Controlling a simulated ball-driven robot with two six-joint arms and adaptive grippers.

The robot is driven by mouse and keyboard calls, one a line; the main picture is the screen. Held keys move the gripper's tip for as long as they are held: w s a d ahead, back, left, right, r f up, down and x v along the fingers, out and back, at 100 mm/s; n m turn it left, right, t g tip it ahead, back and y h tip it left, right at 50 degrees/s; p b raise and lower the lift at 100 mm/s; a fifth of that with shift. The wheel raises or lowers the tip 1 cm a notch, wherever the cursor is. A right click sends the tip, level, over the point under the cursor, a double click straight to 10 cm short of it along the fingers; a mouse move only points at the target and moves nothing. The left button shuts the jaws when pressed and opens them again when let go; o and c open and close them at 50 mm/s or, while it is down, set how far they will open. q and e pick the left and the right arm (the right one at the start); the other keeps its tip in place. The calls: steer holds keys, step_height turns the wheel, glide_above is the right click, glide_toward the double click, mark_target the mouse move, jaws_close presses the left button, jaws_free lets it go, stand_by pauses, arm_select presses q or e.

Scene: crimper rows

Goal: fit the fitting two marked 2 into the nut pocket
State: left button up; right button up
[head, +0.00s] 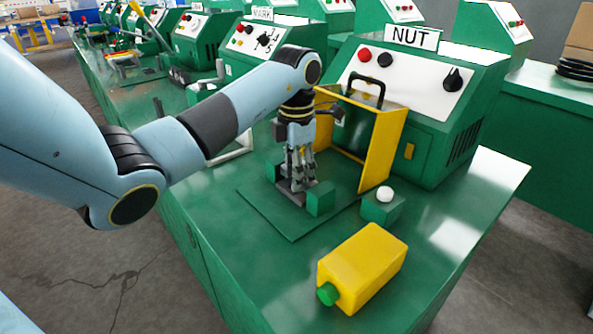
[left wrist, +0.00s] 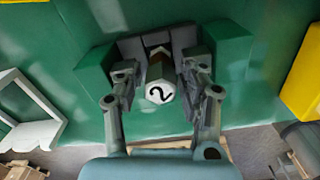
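Fitting two (left wrist: 160,78) is a small block with a black 2 on its white end, seen in the left wrist view. My left gripper (left wrist: 160,72) is closed in on it, one finger on each side. The grey nut pocket (left wrist: 132,46) lies just beyond the fitting, between two green blocks. In the head view my left gripper (head: 299,168) points down at the pocket, and its fingers hide the fitting there. I cannot tell how deep the fitting sits. My right gripper is not in view.
Behind the pocket stand a yellow guard frame (head: 382,150) and the green machine with the NUT sign (head: 414,38).

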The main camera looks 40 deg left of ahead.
arm_select(q)
steer(key=shift+r, duration=0.25)
step_height(320, 180, up, 6)
steer(key=shift+w+r, duration=0.1)
steer(key=shift+r, duration=0.1)
step_height(320, 180, up, 5)
steer(key=p, duration=0.4)
steer(key=shift+f, duration=0.2)
steer(key=shift+r+p, duration=0.4)
steer(key=shift+p, duration=0.05)
